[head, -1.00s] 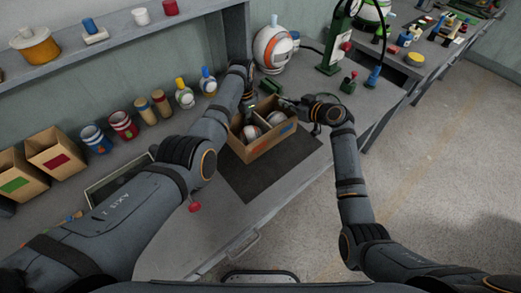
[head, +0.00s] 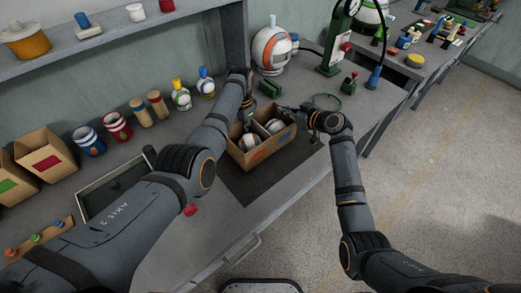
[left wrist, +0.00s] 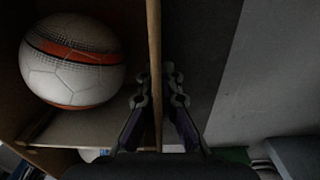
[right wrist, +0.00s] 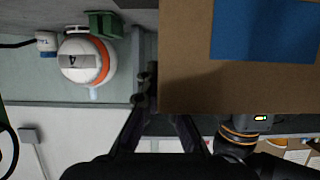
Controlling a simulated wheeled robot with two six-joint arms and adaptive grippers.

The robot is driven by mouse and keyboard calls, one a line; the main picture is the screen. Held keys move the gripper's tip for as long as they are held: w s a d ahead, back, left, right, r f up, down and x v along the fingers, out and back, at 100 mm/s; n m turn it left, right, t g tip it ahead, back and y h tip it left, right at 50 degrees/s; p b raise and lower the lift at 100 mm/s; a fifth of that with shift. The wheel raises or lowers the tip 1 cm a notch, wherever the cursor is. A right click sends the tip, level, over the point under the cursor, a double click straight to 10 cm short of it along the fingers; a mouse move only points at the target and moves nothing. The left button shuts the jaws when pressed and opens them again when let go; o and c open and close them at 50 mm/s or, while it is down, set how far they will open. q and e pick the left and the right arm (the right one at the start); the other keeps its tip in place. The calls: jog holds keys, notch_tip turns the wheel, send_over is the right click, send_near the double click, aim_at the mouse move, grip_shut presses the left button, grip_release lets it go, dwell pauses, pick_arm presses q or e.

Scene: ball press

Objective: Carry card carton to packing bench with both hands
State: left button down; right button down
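The card carton (head: 258,156) is an open brown box with a divider and two white-orange balls (head: 248,142) inside. It is over the dark mat (head: 245,185) on the grey bench; whether it touches the mat is unclear. My left gripper (head: 243,108) is at its far left end. In the left wrist view, the fingers (left wrist: 158,95) lie close on both sides of a carton wall (left wrist: 155,40). My right gripper (head: 296,113) is at its right end. In the right wrist view, one finger (right wrist: 143,98) shows beside the carton (right wrist: 185,75); the carton hides the other fingertip.
Bottles (head: 181,96), tins (head: 117,127) and other boxes (head: 45,160) line the wall at left. Another bench (head: 440,50) with small parts is at far right. The floor (head: 400,200) at right is clear.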

pick_arm(q)
jog(key=shift+f+b, duration=0.4)
jog(key=shift+f, duration=0.35)
pick_arm(e)
jog(key=shift+f, duration=0.75)
pick_arm(q)
jog(key=c, duration=1.5)
grip_release()
pick_arm(e)
jog(key=c, duration=1.5)
grip_release()
pick_arm(q)
jog(key=shift+r, duration=0.1)
pick_arm(e)
jog(key=shift+r, duration=0.1)
pick_arm(q)
notch_tip(320, 180, up, 12)
pick_arm(e)
jog(key=v, duration=1.2)
jog(key=shift+s, duration=0.1)
